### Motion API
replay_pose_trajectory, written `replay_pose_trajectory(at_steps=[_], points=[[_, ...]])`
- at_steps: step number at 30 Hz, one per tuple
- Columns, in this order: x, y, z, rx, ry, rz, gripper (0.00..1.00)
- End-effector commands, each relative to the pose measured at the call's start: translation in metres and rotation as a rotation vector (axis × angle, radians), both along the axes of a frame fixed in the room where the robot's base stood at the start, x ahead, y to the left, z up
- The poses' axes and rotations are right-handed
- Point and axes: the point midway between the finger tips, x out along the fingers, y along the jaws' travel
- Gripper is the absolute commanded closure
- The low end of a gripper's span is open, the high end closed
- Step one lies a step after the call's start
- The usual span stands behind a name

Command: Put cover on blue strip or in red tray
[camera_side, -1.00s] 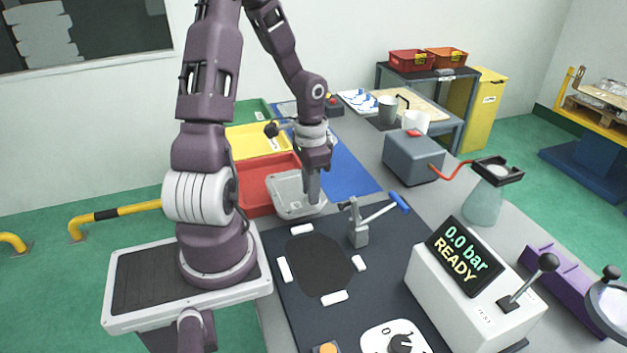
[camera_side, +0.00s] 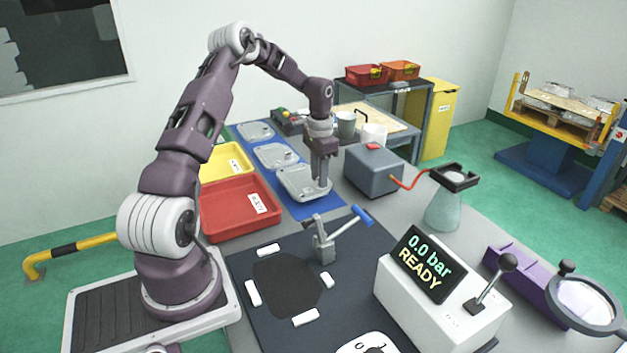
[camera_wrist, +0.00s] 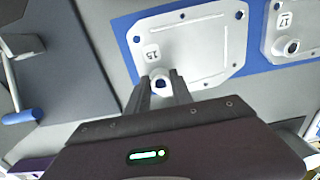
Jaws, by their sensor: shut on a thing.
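A light grey metal cover (camera_side: 296,182) with a raised rim is at the near end of the blue strip (camera_side: 318,211). My gripper (camera_side: 321,185) points down and is shut on this cover at its right side. In the wrist view the fingers (camera_wrist: 161,88) close on the round boss at the edge of the cover (camera_wrist: 200,45), which bears a number tag. The cover lies flat, at or just above the strip; I cannot tell if it touches. The red tray (camera_side: 215,232), left of the strip, looks empty.
Two more covers (camera_side: 276,155) (camera_side: 255,131) lie farther along the strip. A yellow tray (camera_side: 238,156) stands behind the red one. A grey box (camera_side: 372,172) with a red hose is right of my gripper. A blue-handled clamp (camera_side: 324,245) stands in front.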

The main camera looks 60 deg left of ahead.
Motion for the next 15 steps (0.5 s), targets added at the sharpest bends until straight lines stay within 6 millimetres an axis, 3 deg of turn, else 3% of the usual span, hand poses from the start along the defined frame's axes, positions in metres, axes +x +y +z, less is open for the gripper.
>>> replay_pose_trajectory(at_steps=[5, 14, 15], points=[[0.0, -0.001, -0.029, -0.002, 0.001, 0.0, 1.0], [0.0, 0.0, -0.031, 0.0, -0.001, 0.001, 1.0], [0.0, 0.0, -0.032, 0.0, -0.001, 0.001, 0.67]])
